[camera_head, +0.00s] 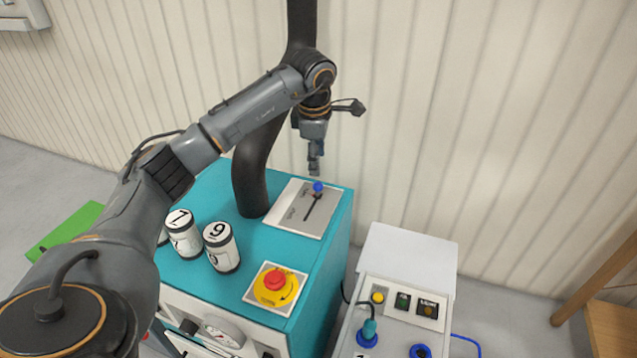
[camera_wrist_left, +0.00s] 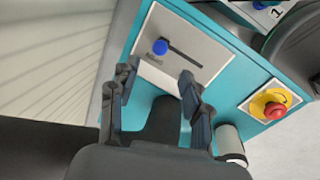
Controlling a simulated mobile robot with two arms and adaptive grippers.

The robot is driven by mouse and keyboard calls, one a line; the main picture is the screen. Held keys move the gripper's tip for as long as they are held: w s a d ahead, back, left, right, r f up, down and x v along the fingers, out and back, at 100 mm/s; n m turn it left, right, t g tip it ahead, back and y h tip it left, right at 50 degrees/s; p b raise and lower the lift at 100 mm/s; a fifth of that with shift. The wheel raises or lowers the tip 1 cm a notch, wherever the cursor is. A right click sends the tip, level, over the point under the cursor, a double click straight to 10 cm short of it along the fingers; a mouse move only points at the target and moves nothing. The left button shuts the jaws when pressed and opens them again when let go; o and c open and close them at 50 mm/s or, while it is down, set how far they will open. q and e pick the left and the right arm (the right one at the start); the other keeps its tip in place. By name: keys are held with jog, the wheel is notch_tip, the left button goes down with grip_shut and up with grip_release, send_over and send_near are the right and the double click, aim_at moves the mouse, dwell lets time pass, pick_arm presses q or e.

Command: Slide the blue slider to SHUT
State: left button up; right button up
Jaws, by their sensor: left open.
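The blue slider (camera_head: 318,187) is a round knob at the far end of a dark slot in a pale plate (camera_head: 290,215) on top of the teal cabinet (camera_head: 205,197). The lettering beside the slot is too small to read. My left gripper (camera_head: 315,170) is just above the knob in the head view, pointing down. In the left wrist view its two fingers (camera_wrist_left: 155,90) are apart and empty, and the blue knob (camera_wrist_left: 160,46) shows beyond the fingertips, not between them. My right gripper is not in view.
A red and yellow emergency button (camera_head: 275,286) and white numbered cylinders (camera_head: 221,247) stand on the cabinet near the plate. A black column (camera_head: 262,170) rises close by on the left. A grey control box (camera_head: 408,262) stands to the right. The wall is behind.

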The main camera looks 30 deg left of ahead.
aim_at(318, 184)
pick_arm(q)
jog(key=f, duration=0.3)
jog(key=w+f, duration=0.1)
jog(key=f, duration=0.2)
jog(key=f+b, duration=0.1)
jog(key=f, duration=0.2)
jog(key=shift+w+a, duration=0.3)
jog(key=shift+a, duration=0.05)
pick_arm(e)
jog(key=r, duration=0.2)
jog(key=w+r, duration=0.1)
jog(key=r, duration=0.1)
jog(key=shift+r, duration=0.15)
pick_arm(q)
grip_shut()
